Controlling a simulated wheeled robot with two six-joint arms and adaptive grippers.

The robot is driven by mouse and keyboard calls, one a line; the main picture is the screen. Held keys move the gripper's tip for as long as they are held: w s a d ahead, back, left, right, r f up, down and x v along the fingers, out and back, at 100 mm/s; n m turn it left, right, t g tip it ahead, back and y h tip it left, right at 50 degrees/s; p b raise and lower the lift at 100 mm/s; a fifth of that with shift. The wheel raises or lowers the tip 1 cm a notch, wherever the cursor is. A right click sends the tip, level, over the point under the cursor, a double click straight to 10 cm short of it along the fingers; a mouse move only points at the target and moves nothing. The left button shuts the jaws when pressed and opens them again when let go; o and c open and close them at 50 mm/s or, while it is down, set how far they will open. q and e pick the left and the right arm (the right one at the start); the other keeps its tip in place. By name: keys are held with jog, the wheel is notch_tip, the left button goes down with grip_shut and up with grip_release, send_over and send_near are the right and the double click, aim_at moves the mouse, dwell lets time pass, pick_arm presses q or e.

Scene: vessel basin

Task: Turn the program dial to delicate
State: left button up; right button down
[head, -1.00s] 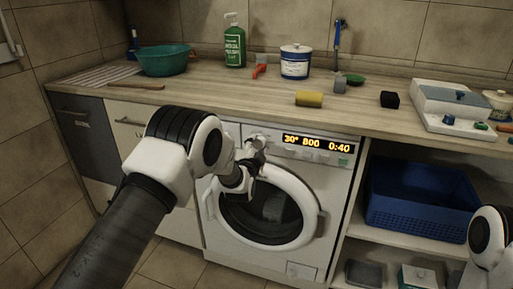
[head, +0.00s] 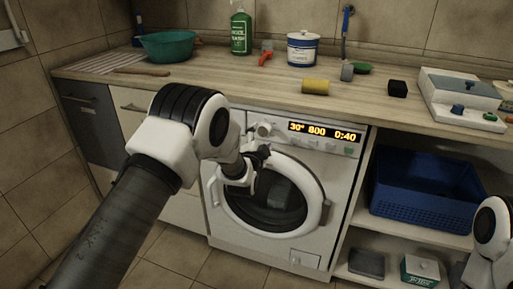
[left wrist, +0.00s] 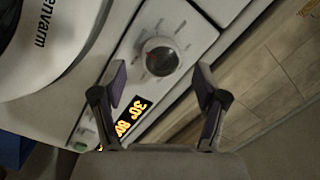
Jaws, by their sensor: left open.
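The program dial (head: 263,130) is a round knob on the upper front panel of the white washing machine (head: 297,258), left of the lit display (head: 324,132) reading 30°, 800 and 0:40. The marks are too small to read. My left gripper (head: 257,158) is in front of the machine, just below the dial in the head view. In the left wrist view its fingers (left wrist: 161,84) are open and empty, apart from the dial, which shows between and beyond them. My right gripper is not in view.
The round door (head: 322,205) is shut below the panel. A blue crate (head: 425,208) stands on the shelf at right.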

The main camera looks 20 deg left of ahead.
pick_arm(q)
jog(key=s, duration=0.9)
jog(key=shift+s+d, duration=0.2)
jog(key=shift+d, duration=0.2)
